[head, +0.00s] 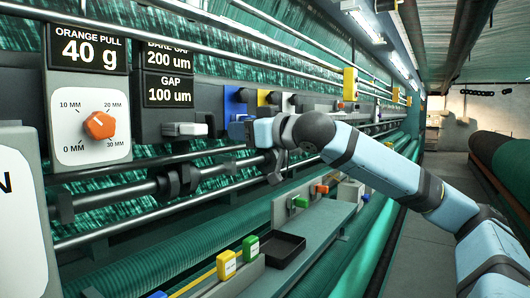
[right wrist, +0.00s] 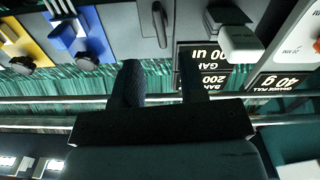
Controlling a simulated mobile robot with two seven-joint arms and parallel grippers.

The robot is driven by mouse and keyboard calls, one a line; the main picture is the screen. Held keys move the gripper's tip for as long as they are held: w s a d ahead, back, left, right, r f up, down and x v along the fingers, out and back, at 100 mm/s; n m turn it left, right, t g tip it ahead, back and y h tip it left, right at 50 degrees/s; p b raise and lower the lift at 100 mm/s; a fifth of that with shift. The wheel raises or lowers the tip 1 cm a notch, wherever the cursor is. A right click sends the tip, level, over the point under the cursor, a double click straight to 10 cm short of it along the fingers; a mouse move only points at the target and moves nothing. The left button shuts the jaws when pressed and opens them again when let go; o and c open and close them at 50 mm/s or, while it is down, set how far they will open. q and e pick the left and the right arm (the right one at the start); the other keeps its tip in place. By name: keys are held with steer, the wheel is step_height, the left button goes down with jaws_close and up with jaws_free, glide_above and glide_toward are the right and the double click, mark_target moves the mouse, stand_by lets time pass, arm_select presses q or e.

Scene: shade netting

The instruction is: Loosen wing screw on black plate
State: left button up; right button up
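A black plate (head: 213,122) with a pale grey wing screw (head: 184,129) sits on the machine face below the GAP display in the head view. In the right wrist view, the picture is upside down; the black plate (right wrist: 222,15) and its pale wing screw (right wrist: 241,43) are at the upper right. My right gripper (head: 262,134) is to the right of the plate in the head view. In the right wrist view, its two dark fingers (right wrist: 158,78) are apart with nothing between them, and they do not touch the screw. My left gripper is not in view.
A blue plate (right wrist: 78,36) and a yellow plate (right wrist: 22,45) with dark knobs are beside a grey plate with a dark lever (right wrist: 160,24). Metal rails (head: 140,192) run along the machine. A black tray (head: 283,249) is on the lower ledge. The aisle is clear.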

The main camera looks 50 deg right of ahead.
steer(key=s, duration=0.3)
steer(key=s+b, duration=0.1)
steer(key=s, duration=0.1)
steer(key=shift+s+d, duration=0.25)
steer(key=shift+s, duration=0.05)
stand_by(0.4)
